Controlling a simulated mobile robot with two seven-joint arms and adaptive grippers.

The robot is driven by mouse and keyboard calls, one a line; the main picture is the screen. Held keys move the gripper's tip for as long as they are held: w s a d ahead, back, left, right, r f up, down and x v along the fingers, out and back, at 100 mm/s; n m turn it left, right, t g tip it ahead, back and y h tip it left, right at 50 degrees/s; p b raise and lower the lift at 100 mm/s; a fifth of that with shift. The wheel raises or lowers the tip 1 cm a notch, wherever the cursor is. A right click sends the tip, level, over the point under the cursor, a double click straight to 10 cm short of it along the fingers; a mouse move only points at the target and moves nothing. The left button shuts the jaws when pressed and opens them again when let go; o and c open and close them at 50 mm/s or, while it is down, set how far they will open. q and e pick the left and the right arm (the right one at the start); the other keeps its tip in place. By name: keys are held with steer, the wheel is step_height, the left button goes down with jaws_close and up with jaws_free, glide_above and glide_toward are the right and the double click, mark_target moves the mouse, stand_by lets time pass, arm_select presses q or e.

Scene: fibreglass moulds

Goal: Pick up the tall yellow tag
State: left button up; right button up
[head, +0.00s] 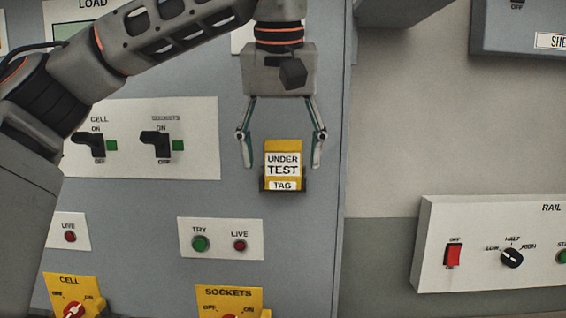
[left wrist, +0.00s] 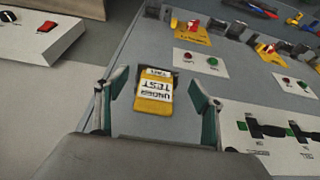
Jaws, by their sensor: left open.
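The tall yellow tag (head: 283,151), lettered "UNDER TEST TAG", sits upright in a small dark holder (head: 264,185) on the grey cabinet front. My left gripper (head: 282,165) hangs from above, open, with one finger on each side of the tag. A gap shows between each finger and the tag. In the left wrist view the tag (left wrist: 155,95) lies between and a little beyond the open fingers (left wrist: 157,85). My right gripper is in neither view.
A white plate with two black switches (head: 140,139) is left of the tag. The TRY and LIVE plate (head: 220,239) and a yellow SOCKETS plate (head: 232,300) are below. A white RAIL box (head: 490,258) juts out at the right. The wall between is bare.

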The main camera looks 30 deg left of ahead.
mark_target(283, 152)
arm_select(q)
steer(key=shift+w+a, duration=0.2)
steer(key=shift+w, duration=0.35)
steer(key=w, duration=0.1)
steer(key=w+a, duration=0.1)
steer(key=w+a+f, duration=0.1)
steer(key=w, duration=0.1)
steer(key=shift+p, duration=0.35)
steer(key=shift+s, duration=0.1)
steer(key=c, duration=1)
